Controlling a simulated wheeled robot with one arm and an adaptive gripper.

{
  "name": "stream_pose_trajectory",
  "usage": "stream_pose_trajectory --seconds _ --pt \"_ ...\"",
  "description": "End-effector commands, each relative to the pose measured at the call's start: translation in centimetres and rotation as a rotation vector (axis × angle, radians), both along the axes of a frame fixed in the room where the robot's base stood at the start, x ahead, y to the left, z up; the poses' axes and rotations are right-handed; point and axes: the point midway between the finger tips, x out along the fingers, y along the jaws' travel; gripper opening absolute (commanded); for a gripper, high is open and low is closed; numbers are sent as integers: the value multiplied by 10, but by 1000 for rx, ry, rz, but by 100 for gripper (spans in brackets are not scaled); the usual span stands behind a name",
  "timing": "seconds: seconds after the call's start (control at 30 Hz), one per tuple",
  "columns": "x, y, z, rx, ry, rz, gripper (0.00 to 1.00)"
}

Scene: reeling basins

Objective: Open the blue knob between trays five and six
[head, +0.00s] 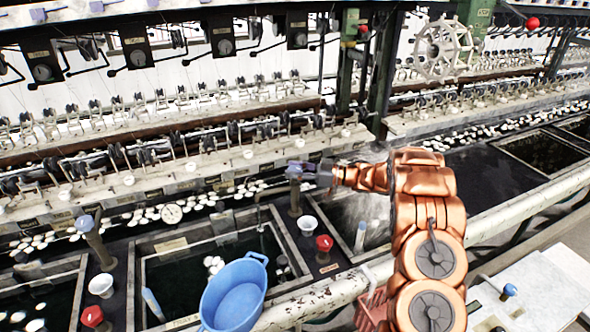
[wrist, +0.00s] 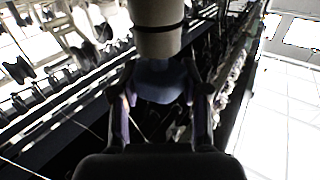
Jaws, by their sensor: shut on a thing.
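A blue knob (wrist: 158,80) sits between the two fingers of my gripper (wrist: 160,100) in the wrist view, at the end of a pale pipe (wrist: 157,28). In the head view my gripper (head: 299,172) reaches in from the right and is shut on the knob, at the top of a dark upright pipe (head: 295,198). My fingers mostly cover the knob there. The pipe stands between a dark water tray (head: 172,246) on its left and another tray on its right, partly behind my arm. I cannot read the tray numbers.
Another blue knob (head: 84,223) tops a pipe at the left. Red knobs (head: 324,243) and white cups (head: 307,225) stand along the front. A blue basin (head: 235,294) sits at the front rail. Whitish mist (head: 365,205) hangs by my arm. Reeling machinery runs behind.

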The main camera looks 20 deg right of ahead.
Motion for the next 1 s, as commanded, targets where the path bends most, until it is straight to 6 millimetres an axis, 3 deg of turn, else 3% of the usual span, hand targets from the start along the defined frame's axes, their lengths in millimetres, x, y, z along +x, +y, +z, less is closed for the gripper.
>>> stream_pose_trajectory --seconds 0.37,0.4,0.6,1.0 --pt "0 0 1 2 -1 1 10" --pt "0 0 1 2 -1 1 49" --pt "0 0 1 2 -1 1 70" --pt "-2 -4 0 1 -1 -1 71"
